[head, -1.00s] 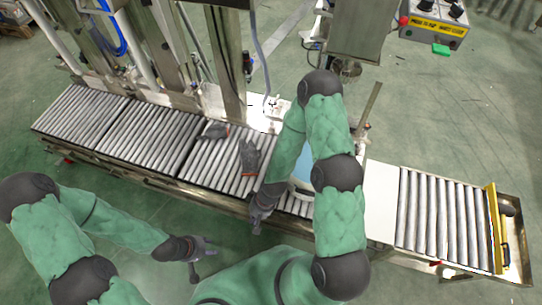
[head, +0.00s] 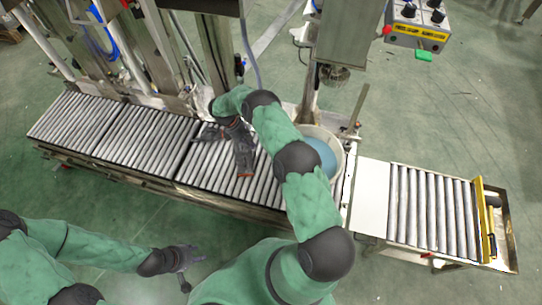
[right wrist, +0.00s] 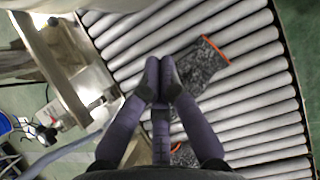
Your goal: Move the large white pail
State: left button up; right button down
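The large white pail (head: 332,137) stands on the conveyor's right part, holding something blue. My right arm crosses in front of it and hides its left and lower parts. My right gripper (head: 238,137) is left of the pail, over dark gloves on the rollers. In the right wrist view the fingers (right wrist: 160,82) come together and look shut, with nothing seen between them. My left gripper (head: 193,268) is open and empty, in front of the conveyor and well away from the pail.
One grey glove with an orange cuff (right wrist: 203,62) lies on the rollers (head: 85,122); another is partly hidden below my right fingers. A white plate (head: 369,196) and more rollers (head: 432,210) lie right of the pail. A metal post (head: 356,108) stands beside it.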

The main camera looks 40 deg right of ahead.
jog(key=s+d+f+b, duration=0.4)
jog(key=s+d+f, duration=0.2)
jog(key=s+f, duration=0.1)
jog(key=shift+f, duration=0.55)
jog(key=shift+d, duration=0.15)
